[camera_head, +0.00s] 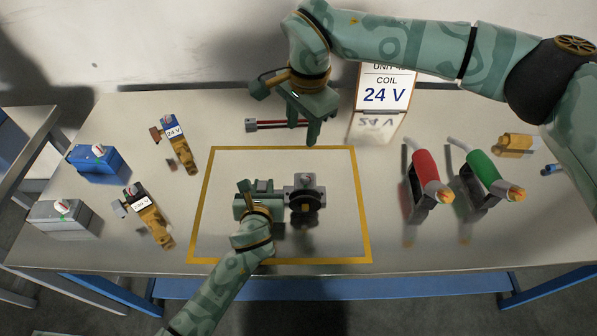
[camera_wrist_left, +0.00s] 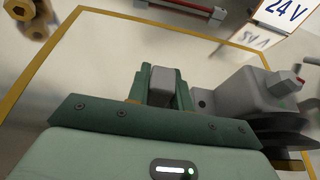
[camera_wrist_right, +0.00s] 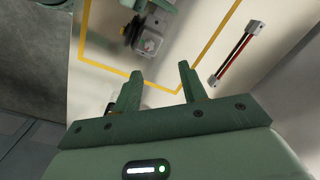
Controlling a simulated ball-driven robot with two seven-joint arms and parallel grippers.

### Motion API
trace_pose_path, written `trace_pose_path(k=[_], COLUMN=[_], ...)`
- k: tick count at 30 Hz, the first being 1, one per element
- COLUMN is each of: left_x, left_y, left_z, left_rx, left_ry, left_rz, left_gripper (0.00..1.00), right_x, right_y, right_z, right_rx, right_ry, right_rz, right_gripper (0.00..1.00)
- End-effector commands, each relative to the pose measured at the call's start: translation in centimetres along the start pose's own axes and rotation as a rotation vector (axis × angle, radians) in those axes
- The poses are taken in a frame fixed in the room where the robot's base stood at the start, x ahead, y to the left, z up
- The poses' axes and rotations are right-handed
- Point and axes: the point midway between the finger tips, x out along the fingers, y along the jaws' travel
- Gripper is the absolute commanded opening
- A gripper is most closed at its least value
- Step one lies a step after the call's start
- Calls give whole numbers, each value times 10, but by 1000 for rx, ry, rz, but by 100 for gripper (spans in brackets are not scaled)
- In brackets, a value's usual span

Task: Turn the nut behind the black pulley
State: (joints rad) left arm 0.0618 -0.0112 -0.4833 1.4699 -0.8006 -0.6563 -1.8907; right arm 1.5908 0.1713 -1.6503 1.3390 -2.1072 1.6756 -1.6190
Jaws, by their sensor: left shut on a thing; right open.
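A grey unit (camera_head: 304,181) with a black pulley (camera_head: 304,201) stands inside the yellow outline. In the right wrist view the unit (camera_wrist_right: 149,42) and the pulley (camera_wrist_right: 131,32) are at the top. I cannot make out a nut behind the pulley. My left gripper (camera_head: 262,190) is beside the unit. In the left wrist view it is shut on a grey block (camera_wrist_left: 161,84) at the unit's left side; whether they join is unclear. The pulley (camera_wrist_left: 283,130) is partly cut off there. My right gripper (camera_head: 303,130) is open and empty behind the outline, above the table's back.
A red-and-black bar tool (camera_head: 275,124) lies near the right gripper. A 24 V sign (camera_head: 385,90) stands behind. Red (camera_head: 426,170) and green (camera_head: 482,168) handled tools stand right; blue (camera_head: 95,163) and grey (camera_head: 62,215) boxes and brass valves are left.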

Motion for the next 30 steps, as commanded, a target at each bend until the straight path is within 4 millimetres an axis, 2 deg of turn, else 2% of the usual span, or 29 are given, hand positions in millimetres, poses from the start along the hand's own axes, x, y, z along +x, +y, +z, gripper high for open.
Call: trace_pose_path(k=[3,9,14,22,27,30], left_x=[0,0,0,0,0,0], left_y=[1,0,0,1,1,1], left_z=[-1,0,0,0,0,0], left_rx=[-2,-3,-2,-3,-2,-2], left_ry=[1,1,1,1,1,1], left_rz=[1,1,1,1,2,2], left_gripper=[0,0,0,0,0,0], right_x=[13,22,49,107,129,134], right_y=[9,13,16,20,21,22], right_z=[-1,-1,-1,-2,-3,-4], right_rx=[-209,-359,-365,-363,-362,-363], right_ry=[33,9,7,7,8,9], right_rz=[69,84,85,84,82,81], right_gripper=[42,42,42,42,42,42])
